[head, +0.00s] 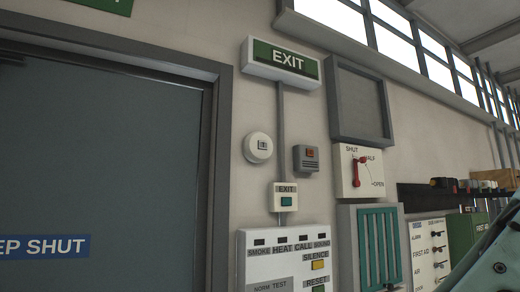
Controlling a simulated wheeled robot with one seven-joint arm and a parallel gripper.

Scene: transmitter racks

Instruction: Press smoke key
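A white alarm panel (247,274) is on the wall at the bottom middle of the head view, cut off by the lower edge. The label SMOKE (258,253) is at its upper left, with a small dark rectangle (258,242) above it. I cannot tell whether that is a key or a lamp. HEAT, CALL and a fourth label follow to the right. A yellow SILENCE key (320,265) and a green RESET key (318,289) are on the right side. My gripper is not in view.
Left of the panel is a grey door (100,150). Above it are a green EXIT button box (286,198) and a grey box with a red part (306,158). A red lever (356,170) and a green slatted cover (378,250) are to the right. Part of my arm shows bottom right.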

